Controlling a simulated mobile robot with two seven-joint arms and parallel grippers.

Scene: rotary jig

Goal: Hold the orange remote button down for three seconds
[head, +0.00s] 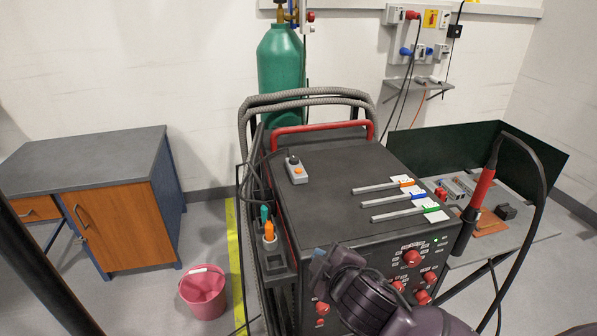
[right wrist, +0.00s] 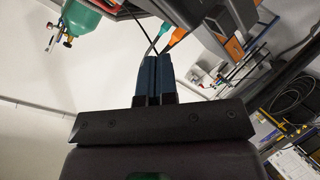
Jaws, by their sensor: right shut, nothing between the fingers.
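A small grey remote (head: 297,173) with an orange button and a dark knob lies on top of the black welding machine (head: 335,215), near its left edge. A dark cable runs from it over the left side. My right gripper (head: 318,264) is at the machine's front left, below and apart from the remote. Its dark blue fingers are shut with nothing between them, as the right wrist view (right wrist: 153,75) also shows. I cannot make out the remote in the right wrist view. My left gripper is not in view.
Tools with teal (head: 264,213) and orange (head: 269,230) handles stand in a holder on the machine's left side, near my right gripper. Labelled rods (head: 390,200) lie on the machine's right top. A red handle (head: 320,127) and grey hoses are behind the remote. A pink bucket (head: 204,292) stands left.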

